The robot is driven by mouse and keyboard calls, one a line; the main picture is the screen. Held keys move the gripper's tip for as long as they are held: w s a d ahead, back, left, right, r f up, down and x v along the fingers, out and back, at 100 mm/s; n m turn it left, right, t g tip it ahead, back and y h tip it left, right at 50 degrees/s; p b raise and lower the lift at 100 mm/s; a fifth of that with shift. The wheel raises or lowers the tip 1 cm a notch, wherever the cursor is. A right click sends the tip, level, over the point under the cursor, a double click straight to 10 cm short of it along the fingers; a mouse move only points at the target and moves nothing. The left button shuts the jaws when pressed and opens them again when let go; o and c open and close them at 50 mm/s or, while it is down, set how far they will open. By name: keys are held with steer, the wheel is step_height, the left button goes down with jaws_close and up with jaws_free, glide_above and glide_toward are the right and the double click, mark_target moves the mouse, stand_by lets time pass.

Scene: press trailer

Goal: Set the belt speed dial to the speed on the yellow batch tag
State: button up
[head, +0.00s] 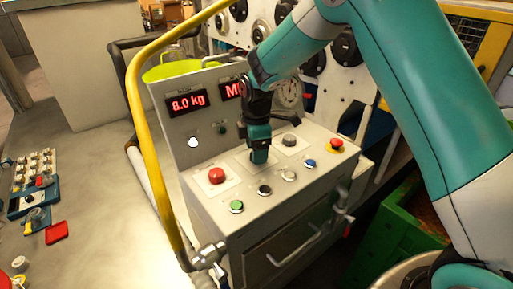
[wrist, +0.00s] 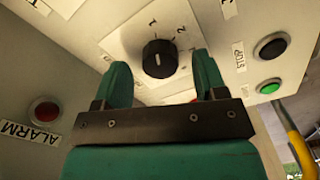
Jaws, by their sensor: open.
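A black round dial (wrist: 158,58) sits on a pale square plate in the wrist view, with the numbers 1 and 2 printed beside it. A short white mark shows on the dial, but I cannot tell surely which number it points to. My gripper (wrist: 163,72) is open, its two teal fingers on either side of the dial; I cannot tell whether they touch it. In the head view my gripper (head: 260,155) points down at the sloped console top and hides the dial. I cannot make out a yellow batch tag in either view.
The console (head: 215,203) carries a red button (head: 216,176), a green button (head: 236,207) and a red emergency knob (head: 336,145) around my gripper. A red 8.0 kg display (head: 188,104) is behind. A yellow rail (head: 145,130) runs along the left. The wrist view shows an ALARM label (wrist: 31,131).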

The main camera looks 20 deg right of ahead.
steer(key=shift+f, duration=0.5)
steer(key=c, duration=0.9)
